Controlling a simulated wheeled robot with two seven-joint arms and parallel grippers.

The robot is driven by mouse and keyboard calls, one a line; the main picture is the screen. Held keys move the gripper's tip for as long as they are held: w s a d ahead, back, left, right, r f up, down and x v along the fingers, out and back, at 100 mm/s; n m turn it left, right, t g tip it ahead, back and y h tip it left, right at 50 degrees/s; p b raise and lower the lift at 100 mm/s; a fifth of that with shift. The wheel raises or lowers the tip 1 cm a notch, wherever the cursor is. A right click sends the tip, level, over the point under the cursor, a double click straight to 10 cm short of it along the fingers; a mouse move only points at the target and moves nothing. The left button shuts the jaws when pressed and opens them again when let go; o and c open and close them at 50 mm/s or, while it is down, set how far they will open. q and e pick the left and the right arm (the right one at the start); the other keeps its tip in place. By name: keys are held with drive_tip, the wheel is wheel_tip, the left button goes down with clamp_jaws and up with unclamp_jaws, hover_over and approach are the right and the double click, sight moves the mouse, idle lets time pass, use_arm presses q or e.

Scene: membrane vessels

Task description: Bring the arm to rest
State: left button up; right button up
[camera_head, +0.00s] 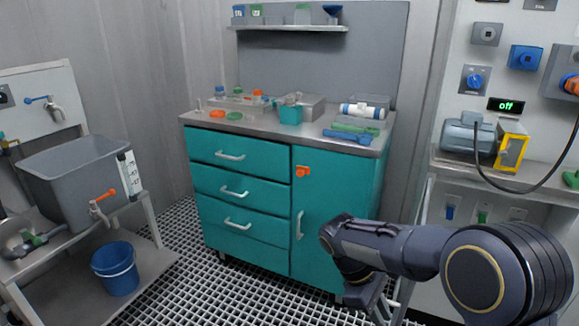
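My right arm comes in from the right edge, in front of the workbench and the wall panel. It reaches left, then bends down at a dark joint near the cabinet's lower right. I see no object held by the arm. My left arm and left gripper do not show.
A teal cabinet (238,191) with a grey worktop carries small parts and a teal cup (290,114). A grey tank (75,178) and blue bucket (116,268) stand left. A pump (466,135) sits on the right bench. Grated floor (178,270) is clear between.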

drive_tip(key=s+d+r+m+t+y, duration=0.1)
drive_tip(key=s+r+m+t+y, duration=0.35)
drive_tip(key=s, duration=0.55)
drive_tip(key=s+d+r+m+t+y, duration=0.1)
drive_tip(key=s+m+t+y, duration=0.35)
drive_tip(key=s+m, duration=0.4)
wheel_tip(320, 180, up, 27)
drive_tip(key=s+p, duration=0.1)
drive_tip(key=p, duration=2.5)
drive_tip(key=shift+a+n+p, duration=0.3)
drive_tip(key=shift+p, duration=0.05)
drive_tip(key=shift+s, duration=0.15)
